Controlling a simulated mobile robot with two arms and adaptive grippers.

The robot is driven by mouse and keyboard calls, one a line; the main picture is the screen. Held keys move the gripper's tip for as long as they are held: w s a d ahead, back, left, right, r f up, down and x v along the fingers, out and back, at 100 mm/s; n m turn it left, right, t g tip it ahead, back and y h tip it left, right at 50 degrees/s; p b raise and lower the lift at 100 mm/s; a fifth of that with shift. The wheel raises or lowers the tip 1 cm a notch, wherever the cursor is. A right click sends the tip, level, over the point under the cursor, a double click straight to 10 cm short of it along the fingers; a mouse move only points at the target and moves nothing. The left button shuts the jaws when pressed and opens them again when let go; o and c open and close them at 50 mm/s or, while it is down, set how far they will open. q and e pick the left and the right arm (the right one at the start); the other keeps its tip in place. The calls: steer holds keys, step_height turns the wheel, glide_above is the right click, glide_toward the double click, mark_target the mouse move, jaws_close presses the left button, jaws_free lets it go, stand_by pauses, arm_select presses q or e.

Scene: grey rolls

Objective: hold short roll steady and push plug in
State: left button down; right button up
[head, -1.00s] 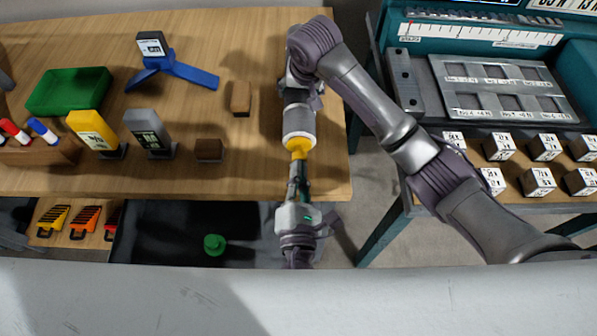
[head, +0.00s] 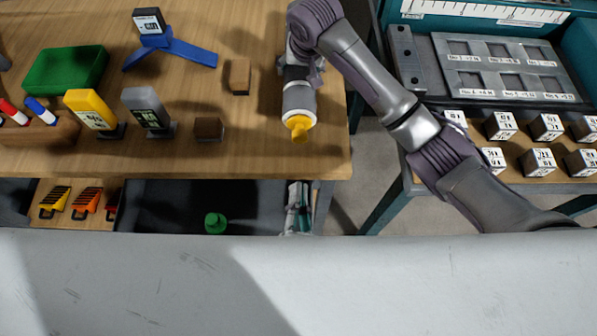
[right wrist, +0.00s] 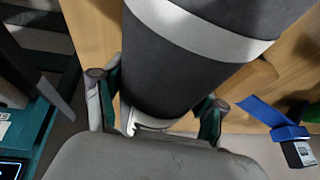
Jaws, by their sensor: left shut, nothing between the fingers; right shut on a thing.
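The short grey roll (head: 299,98) is held near the table's right edge, its near end towards me. The yellow plug (head: 299,125) is at that near end, its flange against the roll and its narrow knob sticking out. How deep it sits I cannot see. My right gripper (head: 298,62) is shut on the roll's far part. In the right wrist view the roll (right wrist: 190,55), dark grey with a pale band, lies between the fingers of the right gripper (right wrist: 155,105). My left gripper (head: 298,198) is shut and empty, apart from the plug and below it in the picture, partly hidden by the pale foreground.
A green plug (head: 215,222) lies in the dark drawer (head: 165,205). On the table are a green tray (head: 65,70), a blue stand (head: 175,50), yellow (head: 90,110) and grey (head: 146,107) boxes and brown blocks. A teal bench with labelled cubes (head: 500,126) stands at the right.

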stand_by(0.3)
steer(key=o, duration=1.4)
steer(key=shift+o, duration=0.2)
steer(key=shift+r, duration=0.1)
